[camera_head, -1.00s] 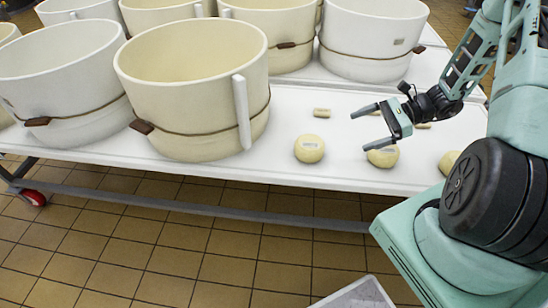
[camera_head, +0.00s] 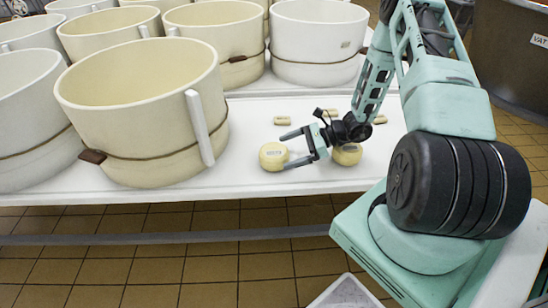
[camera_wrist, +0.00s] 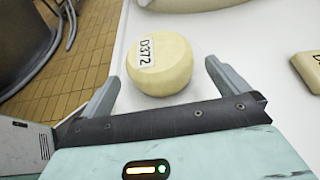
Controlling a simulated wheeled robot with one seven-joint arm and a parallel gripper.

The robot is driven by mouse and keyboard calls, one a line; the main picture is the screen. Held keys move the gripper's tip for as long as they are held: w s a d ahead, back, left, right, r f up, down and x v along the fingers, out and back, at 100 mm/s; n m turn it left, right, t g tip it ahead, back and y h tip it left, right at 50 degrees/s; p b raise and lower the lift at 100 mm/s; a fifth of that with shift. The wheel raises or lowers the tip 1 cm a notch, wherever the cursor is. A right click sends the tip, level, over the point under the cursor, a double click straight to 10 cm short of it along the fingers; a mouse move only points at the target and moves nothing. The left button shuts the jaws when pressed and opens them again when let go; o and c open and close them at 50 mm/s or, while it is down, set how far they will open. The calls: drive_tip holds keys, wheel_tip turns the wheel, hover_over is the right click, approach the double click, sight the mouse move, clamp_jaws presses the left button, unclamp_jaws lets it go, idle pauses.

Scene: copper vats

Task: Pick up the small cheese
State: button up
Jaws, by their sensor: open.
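A small round pale-yellow cheese (camera_head: 273,156) sits on the white table at the ends of my fingers. In the wrist view this cheese (camera_wrist: 160,66) carries a label reading D372 and stands just ahead of and between the fingertips. My gripper (camera_head: 287,150) is open, low over the table, pointing left, with one finger on each side of the cheese's near side. I cannot tell whether either finger touches it. A second round cheese (camera_head: 347,154) lies just right of my gripper, partly hidden by it. Small block-shaped cheeses (camera_head: 289,121) lie behind.
A large cream vat (camera_head: 140,115) stands left of the cheese; its base (camera_wrist: 195,3) shows at the top of the wrist view. More vats (camera_head: 318,40) stand behind. The white table's (camera_head: 245,182) front edge is close to the cheese. A pale bin (camera_head: 345,292) is below.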

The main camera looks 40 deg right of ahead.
sight(259, 160)
drive_tip(key=shift+b+x, duration=0.35)
drive_tip(key=shift+x, duration=2.3)
drive_tip(key=shift+r, duration=0.1)
drive_tip(key=c, duration=1.1)
